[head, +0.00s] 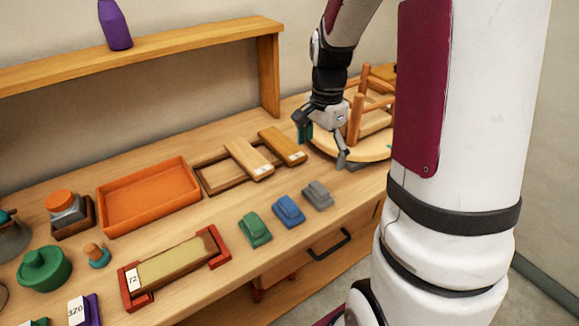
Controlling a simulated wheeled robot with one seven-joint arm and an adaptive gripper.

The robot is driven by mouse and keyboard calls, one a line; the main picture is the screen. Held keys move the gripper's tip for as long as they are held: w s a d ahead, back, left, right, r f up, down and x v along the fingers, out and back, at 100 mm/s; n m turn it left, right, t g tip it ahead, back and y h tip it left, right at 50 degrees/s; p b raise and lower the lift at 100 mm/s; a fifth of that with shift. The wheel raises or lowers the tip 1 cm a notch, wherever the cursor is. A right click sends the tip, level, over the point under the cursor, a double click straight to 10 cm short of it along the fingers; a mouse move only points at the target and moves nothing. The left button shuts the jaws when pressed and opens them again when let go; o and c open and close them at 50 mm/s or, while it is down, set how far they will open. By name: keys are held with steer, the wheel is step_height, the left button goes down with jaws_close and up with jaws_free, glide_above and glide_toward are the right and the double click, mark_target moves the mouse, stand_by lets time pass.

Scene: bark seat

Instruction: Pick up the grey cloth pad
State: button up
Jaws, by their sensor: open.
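The grey cloth pad (318,195) lies on the workbench near its front edge, at the right end of a short row. A blue pad (288,211) and a green pad (255,229) lie to its left. My gripper (323,148) is open, with its fingers spread and pointing down, above and behind the grey pad in the picture, beside the upturned stool (368,140). It is apart from the grey pad. Nothing shows between its fingers.
An orange tray (150,195) and a wooden frame with two numbered blocks (250,158) stand at the back. A red-ended holder (175,268) lies front left. A shelf (150,52) with a purple bottle (115,25) runs above. My arm hides part of the right side.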

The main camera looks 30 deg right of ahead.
mark_target(319, 187)
steer(key=f, duration=0.9)
steer(key=f+p, duration=0.1)
steer(key=f, duration=0.4)
steer(key=shift+w+d+f, duration=0.1)
steer(key=shift+d+f, duration=0.2)
steer(key=c, duration=1.3)
